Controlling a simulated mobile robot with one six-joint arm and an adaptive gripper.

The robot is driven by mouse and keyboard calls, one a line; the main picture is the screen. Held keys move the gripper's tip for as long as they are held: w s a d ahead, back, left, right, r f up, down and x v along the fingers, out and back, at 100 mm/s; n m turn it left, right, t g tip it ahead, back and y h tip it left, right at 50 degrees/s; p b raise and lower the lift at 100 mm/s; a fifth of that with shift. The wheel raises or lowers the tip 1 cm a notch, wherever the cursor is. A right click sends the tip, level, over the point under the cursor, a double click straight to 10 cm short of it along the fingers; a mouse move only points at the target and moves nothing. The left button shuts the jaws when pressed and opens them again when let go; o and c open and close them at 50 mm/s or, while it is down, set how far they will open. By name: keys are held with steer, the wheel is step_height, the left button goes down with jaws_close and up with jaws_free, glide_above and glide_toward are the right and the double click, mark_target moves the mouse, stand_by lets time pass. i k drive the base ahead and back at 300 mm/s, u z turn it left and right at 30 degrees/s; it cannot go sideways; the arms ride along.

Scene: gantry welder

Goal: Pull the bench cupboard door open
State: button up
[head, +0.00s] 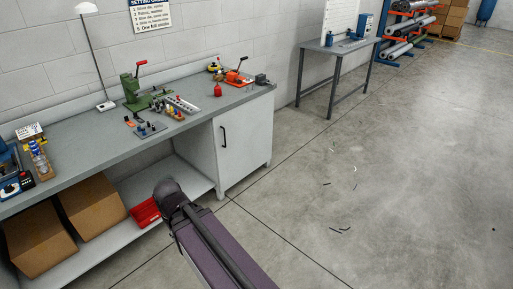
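The bench cupboard door (248,137) is a light grey panel under the right end of the long workbench (92,161). It looks shut, flush with the cupboard front. Its black upright bar handle (223,136) is near the door's left edge. My arm reaches in from the bottom of the head view, with a dark rounded joint in front of the bench's lower shelf, left of and below the door. My gripper does not show, and nothing visible touches the handle.
The lower shelf (134,193) holds cardboard boxes (92,206) and a red bin (146,213). The benchtop carries a green press (135,90), a lamp (93,50) and small tools. Open concrete floor (340,200) lies before the door. A smaller table (340,46) stands behind.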

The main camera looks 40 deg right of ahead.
mark_target(243, 134)
steer(key=z, duration=0.95)
steer(key=k, duration=0.7)
steer(key=u, duration=0.2)
steer(key=i, duration=1.65)
steer(key=z, duration=0.15)
